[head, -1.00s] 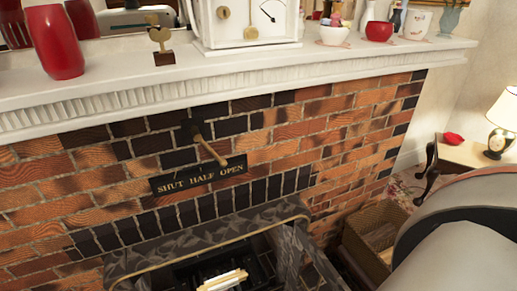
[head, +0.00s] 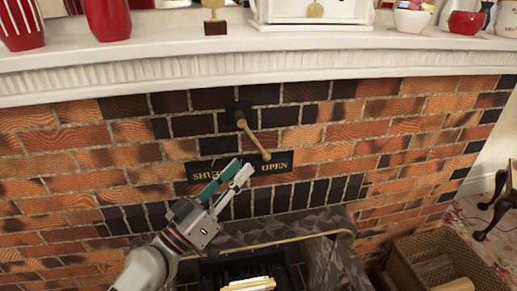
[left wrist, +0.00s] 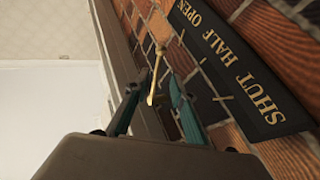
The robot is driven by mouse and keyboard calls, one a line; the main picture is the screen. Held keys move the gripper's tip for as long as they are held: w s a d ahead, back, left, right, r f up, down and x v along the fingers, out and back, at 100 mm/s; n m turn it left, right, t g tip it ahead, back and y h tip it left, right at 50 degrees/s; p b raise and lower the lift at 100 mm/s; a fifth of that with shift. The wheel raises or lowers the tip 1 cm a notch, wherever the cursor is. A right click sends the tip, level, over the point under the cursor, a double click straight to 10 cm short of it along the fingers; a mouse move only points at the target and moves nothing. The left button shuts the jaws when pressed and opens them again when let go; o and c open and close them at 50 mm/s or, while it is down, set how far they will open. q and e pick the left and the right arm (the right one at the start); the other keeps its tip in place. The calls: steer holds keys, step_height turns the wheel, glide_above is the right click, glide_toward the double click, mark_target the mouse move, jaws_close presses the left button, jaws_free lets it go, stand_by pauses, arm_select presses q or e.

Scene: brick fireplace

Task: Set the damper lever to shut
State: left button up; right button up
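The brass damper lever (head: 253,138) hangs from a dark pivot plate (head: 238,107) on the brick front. It slants down to the right, its tip by the start of the word OPEN on the black label plate (head: 284,168). My left gripper (head: 243,165) is just left of the lever's tip and hides the word HALF. In the left wrist view the lever (left wrist: 155,75) shows between the two spread fingertips (left wrist: 155,84) and the label (left wrist: 245,75) is at the right. I see no finger closed on the lever; contact is unclear. My right gripper is out of view.
The white mantel shelf (head: 330,72) runs above the lever, with red vases (head: 106,18), a small trophy (head: 214,20) and a white clock (head: 313,10) on it. The firebox opening is below. A wicker basket (head: 410,262) stands on the lower right.

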mark_target(258, 145)
arm_select(q)
steer(key=x, duration=0.2)
steer(key=p+x, duration=0.1)
steer(key=x, duration=0.2)
steer(key=r+p+x, duration=0.1)
steer(key=x, duration=0.2)
jaws_close()
